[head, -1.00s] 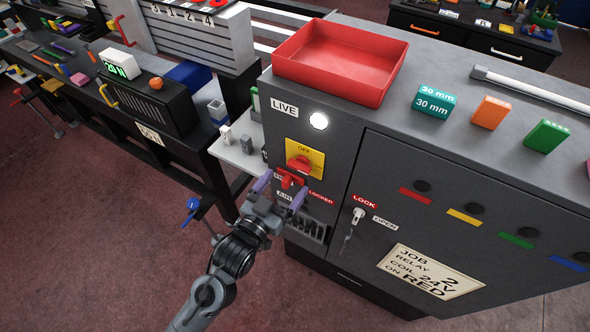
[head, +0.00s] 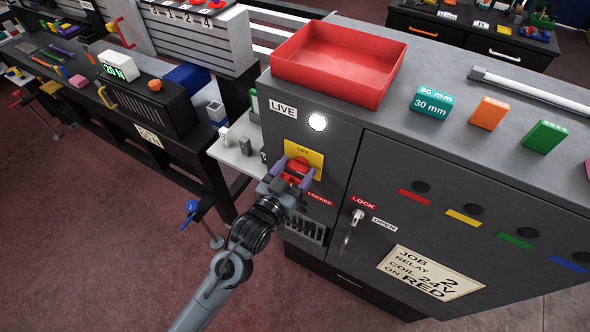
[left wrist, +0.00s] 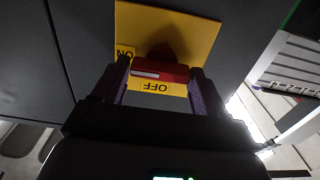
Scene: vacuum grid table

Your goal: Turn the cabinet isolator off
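The cabinet isolator is a red rotary handle (head: 297,171) on a yellow plate (head: 316,158) marked OFF, on the front of the grey cabinet (head: 338,190). My left gripper (head: 294,170) is at the handle with a finger on either side. In the left wrist view the red handle (left wrist: 160,72) lies crosswise between the purple fingers (left wrist: 161,88), close to both; contact is unclear. OFF shows upside down there, and ON shows at the yellow plate's left. A white lamp (head: 318,122) beside the LIVE label is lit. My right gripper is not in view.
A red LOCKED label (head: 319,198) and a vent (head: 307,229) sit below the isolator. A key-like lock (head: 357,216) is on the door to the right. A red tray (head: 338,65) stands on top. The workbench (head: 180,140) is at left, with open floor in front.

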